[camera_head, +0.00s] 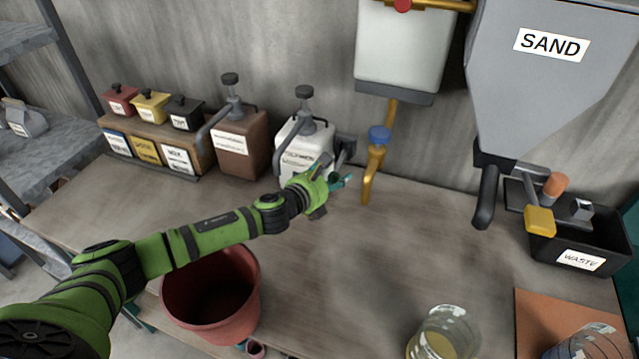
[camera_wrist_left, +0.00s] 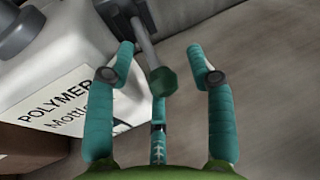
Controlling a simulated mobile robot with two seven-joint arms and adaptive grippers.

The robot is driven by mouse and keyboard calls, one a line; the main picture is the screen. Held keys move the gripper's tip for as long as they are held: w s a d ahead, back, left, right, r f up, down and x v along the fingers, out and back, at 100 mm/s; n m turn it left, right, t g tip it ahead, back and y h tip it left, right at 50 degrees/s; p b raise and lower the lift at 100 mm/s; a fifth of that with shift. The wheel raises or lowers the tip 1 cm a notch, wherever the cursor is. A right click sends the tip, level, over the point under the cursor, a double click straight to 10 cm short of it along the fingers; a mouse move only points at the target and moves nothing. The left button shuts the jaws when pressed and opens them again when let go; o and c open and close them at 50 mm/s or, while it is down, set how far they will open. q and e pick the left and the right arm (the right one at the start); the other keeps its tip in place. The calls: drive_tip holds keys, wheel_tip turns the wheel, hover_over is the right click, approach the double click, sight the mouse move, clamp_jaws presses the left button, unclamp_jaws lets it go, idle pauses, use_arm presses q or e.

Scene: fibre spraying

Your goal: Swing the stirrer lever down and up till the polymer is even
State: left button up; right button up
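The white polymer container (camera_head: 302,135) stands at the back of the bench with a dark pump top. It also fills the left of the left wrist view (camera_wrist_left: 60,70), its label reading POLYMER. The stirrer lever (camera_wrist_left: 145,35) is a grey rod coming from the container's side, ending in a dark green knob (camera_wrist_left: 163,82). My left gripper (camera_head: 342,182) is at the container's right side. In the left wrist view its teal fingers (camera_wrist_left: 160,75) are spread, with the knob between them and gaps at both sides. The polymer inside is hidden. My right gripper is not in view.
A brown dispenser (camera_head: 240,143) stands left of the container. A brass tap (camera_head: 373,172) with a blue handle hangs close to the right of my left gripper. A red bucket (camera_head: 212,300) is below my left arm. The bench middle is clear.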

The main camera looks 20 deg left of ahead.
use_arm(q)
drive_tip(key=v, duration=1.1)
drive_tip(key=shift+s+f, duration=0.2)
drive_tip(key=shift+a, duration=0.1)
